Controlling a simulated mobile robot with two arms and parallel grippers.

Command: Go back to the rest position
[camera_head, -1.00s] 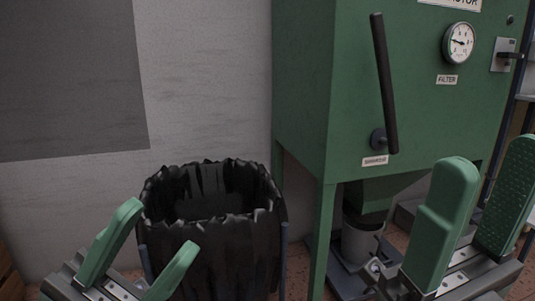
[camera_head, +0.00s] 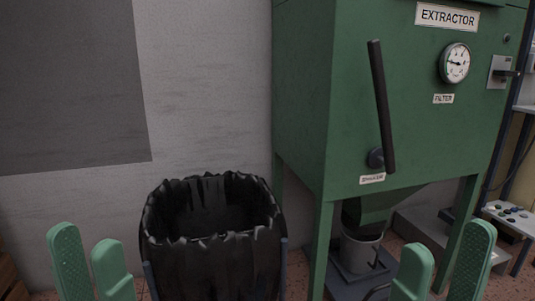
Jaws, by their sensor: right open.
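My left gripper (camera_head: 88,268) is at the bottom left, its two green fingers pointing up with a gap between them. It is open and nothing shows between the fingers. My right gripper (camera_head: 440,268) is at the bottom right, also with green fingers apart and nothing between them. Both grippers are low in the picture, and their bodies are cut off by the bottom edge. No shoe lasts are in view.
A bin with a black liner (camera_head: 212,240) stands between the grippers. A green extractor cabinet (camera_head: 350,110) with a black lever (camera_head: 382,105) and a gauge (camera_head: 455,63) stands behind on the right. A grey bucket (camera_head: 360,250) sits under its hopper. A pale wall (camera_head: 210,90) is behind.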

